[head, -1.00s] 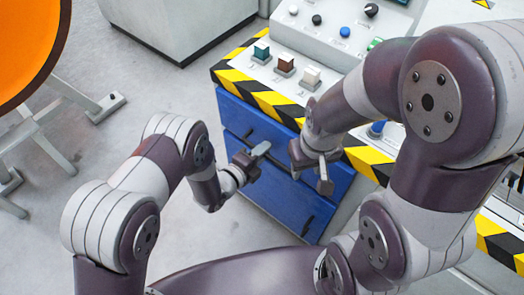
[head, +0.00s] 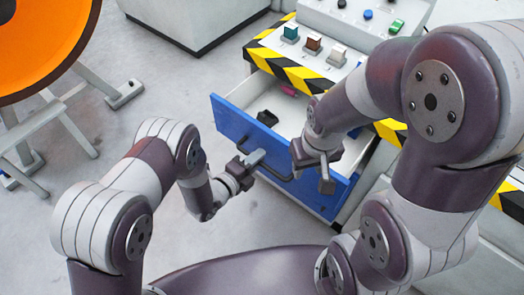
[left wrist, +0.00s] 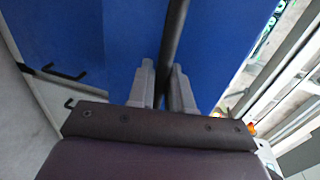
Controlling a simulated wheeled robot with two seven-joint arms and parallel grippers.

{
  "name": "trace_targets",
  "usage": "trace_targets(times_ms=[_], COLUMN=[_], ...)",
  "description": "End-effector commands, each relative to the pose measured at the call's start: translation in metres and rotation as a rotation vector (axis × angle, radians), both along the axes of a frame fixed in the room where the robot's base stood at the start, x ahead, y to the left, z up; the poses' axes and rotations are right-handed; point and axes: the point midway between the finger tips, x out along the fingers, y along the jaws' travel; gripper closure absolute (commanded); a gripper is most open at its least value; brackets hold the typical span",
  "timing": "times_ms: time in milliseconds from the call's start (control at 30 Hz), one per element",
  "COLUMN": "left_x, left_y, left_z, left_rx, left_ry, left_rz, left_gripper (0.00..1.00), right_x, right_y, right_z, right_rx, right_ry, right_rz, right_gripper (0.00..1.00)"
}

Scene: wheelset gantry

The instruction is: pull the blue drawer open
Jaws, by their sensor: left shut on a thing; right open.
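The blue drawer (head: 232,124) stands pulled out from the console, and its pale inside shows in the head view. My left gripper (head: 250,162) is at the dark bar handle (head: 272,172) on the drawer front. In the left wrist view the two fingers of my left gripper (left wrist: 162,88) are shut on the handle (left wrist: 174,40), with the blue front behind. My right gripper (head: 312,168) is open and empty, above the right part of the drawer, and hides some of its front and inside.
A dark object (head: 267,117) lies in the drawer, and a pink thing (head: 288,91) is further back. The console top (head: 318,64) has a yellow-black striped edge and several switches. An orange disc (head: 35,45) on a grey stand is at the left. Floor left of the drawer is clear.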

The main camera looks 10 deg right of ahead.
Motion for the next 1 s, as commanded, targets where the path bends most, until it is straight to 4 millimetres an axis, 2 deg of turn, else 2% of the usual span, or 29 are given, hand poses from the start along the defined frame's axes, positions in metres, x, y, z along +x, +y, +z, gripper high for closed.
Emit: trace_targets(times_ms=[200, 400, 867, 900, 933, 1000], left_x=[-0.020, -0.031, -0.034, -0.034, -0.034, -0.034], left_y=[0.027, 0.040, 0.044, 0.044, 0.044, 0.044], left_z=[0.002, 0.001, 0.000, 0.000, 0.000, 0.000], left_rx=[0.001, 0.000, 0.000, 0.000, 0.000, 0.000], left_ry=[0.002, 0.000, -0.001, -0.001, -0.001, -0.001], left_rz=[0.002, 0.001, -0.001, -0.001, -0.001, 0.000], left_gripper=[1.00, 1.00, 1.00, 0.74, 0.66, 0.66], right_x=[0.000, 0.000, 0.000, 0.000, 0.000, 0.000], right_y=[0.000, 0.000, 0.000, 0.000, 0.000, 0.000], right_z=[0.010, 0.013, 0.013, 0.013, 0.013, 0.013], right_rx=[0.000, 0.000, 0.000, 0.000, 0.000, 0.000], right_ry=[0.000, 0.000, 0.000, 0.000, 0.000, 0.000], right_rz=[0.000, 0.000, 0.000, 0.000, 0.000, 0.000], right_gripper=[0.57, 0.57, 0.57, 0.57, 0.57, 0.57])
